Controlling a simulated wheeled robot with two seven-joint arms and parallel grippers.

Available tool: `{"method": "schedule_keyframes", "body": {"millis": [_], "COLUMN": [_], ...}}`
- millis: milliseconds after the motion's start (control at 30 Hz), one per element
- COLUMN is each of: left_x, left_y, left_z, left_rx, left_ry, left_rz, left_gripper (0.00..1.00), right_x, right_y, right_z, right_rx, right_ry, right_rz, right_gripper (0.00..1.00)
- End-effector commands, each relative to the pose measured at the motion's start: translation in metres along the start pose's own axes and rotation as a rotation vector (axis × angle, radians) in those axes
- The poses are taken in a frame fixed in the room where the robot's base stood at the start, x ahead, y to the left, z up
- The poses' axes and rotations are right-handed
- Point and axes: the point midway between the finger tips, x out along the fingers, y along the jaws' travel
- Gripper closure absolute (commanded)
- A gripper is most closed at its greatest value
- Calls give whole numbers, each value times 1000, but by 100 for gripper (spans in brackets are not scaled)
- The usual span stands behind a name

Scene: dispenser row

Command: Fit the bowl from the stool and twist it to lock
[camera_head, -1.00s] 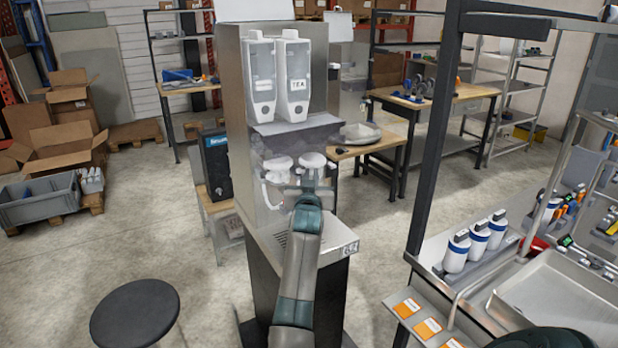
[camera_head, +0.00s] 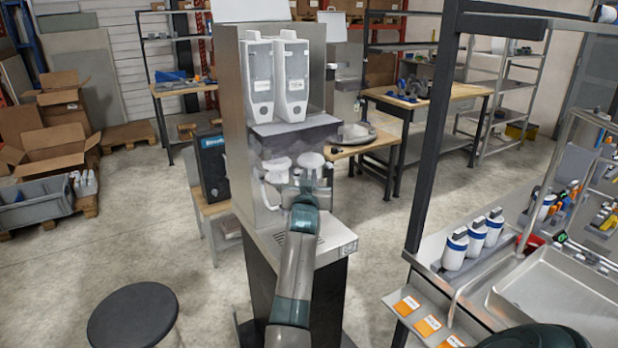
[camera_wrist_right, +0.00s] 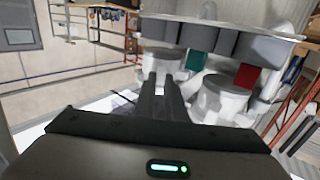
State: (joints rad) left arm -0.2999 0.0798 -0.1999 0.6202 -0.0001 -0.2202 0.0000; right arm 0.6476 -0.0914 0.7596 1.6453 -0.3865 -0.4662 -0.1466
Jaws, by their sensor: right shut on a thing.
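The black round stool (camera_head: 133,314) stands at the lower left with a bare top. Two white bowl-like parts sit side by side under the dispenser: a left one (camera_head: 277,164) and a right bowl (camera_head: 311,160). My right gripper (camera_head: 307,178) is at the right bowl and covers its lower part. In the right wrist view, the shut fingers (camera_wrist_right: 163,88) reach to a white round bowl (camera_wrist_right: 165,63); another white round part (camera_wrist_right: 222,98) is beside them. Whether the bowl is seated or locked cannot be seen. My left gripper is not in view.
The grey dispenser cabinet (camera_head: 242,115) has two clear hoppers (camera_head: 275,80) above and a metal shelf (camera_head: 330,240) below. A dark post (camera_head: 432,165) and a bench with white bottles (camera_head: 455,250) stand to the right. Floor around the stool is clear.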

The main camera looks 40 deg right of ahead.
Motion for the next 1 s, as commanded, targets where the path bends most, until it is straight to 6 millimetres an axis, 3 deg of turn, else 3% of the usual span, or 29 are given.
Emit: {"method": "schedule_keyframes", "body": {"millis": [133,167,233,1000], "left_x": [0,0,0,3], "left_y": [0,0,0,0], "left_z": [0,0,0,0], "left_rx": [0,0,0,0], "left_ry": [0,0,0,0], "left_rz": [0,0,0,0], "left_gripper": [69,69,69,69], "right_x": [0,0,0,-7], "right_y": [-1,-1,-1,-6], "right_z": [0,0,0,1], "right_rx": [0,0,1,3], "right_ry": [0,0,0,0], "right_rz": [-1,-1,-2,-10], "right_gripper": [100,83,68,68]}}
